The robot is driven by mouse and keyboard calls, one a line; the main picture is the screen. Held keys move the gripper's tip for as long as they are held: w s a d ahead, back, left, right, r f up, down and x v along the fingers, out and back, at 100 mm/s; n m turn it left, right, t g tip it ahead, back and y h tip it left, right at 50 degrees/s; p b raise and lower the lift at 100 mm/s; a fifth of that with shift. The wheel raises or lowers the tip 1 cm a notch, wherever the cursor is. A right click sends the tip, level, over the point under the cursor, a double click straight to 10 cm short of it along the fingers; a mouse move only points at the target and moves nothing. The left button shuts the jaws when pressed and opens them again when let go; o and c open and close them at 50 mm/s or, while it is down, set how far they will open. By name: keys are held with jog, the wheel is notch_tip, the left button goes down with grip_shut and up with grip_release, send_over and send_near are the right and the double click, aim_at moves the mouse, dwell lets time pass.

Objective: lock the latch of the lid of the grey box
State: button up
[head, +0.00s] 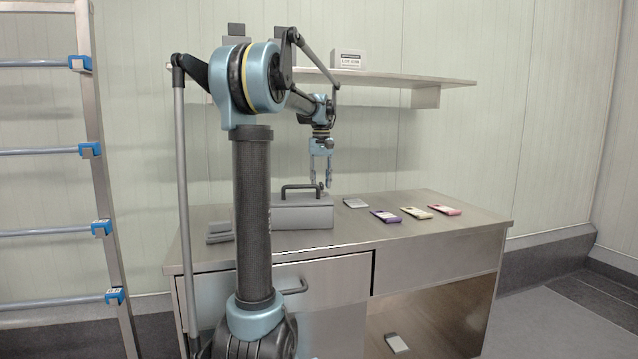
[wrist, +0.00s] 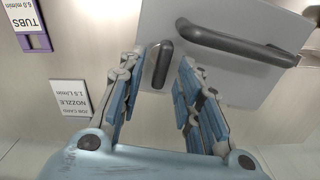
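The grey box (head: 300,216) stands closed on the steel table, with a dark arched handle (head: 300,188) on its lid. In the wrist view the grey lid (wrist: 215,80) fills the upper right, with the handle (wrist: 235,43) across it. A short dark bar (wrist: 162,65), apparently the latch, lies near the lid's edge. My gripper (head: 321,185) points down over the right end of the box. In the wrist view my gripper (wrist: 160,72) is open, with one finger on each side of the bar and nothing held. I cannot tell whether the fingertips touch the lid.
A white card (head: 355,203), a purple card (head: 385,216), a yellow card (head: 416,212) and a pink card (head: 445,210) lie right of the box. Grey pieces (head: 220,232) lie left of it. A shelf (head: 400,80) overhangs behind. The table's front right (head: 440,228) is clear.

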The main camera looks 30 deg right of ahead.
jog(key=shift+w+r, duration=0.1)
jog(key=shift+r, duration=3.6)
jog(key=shift+c, duration=0.3)
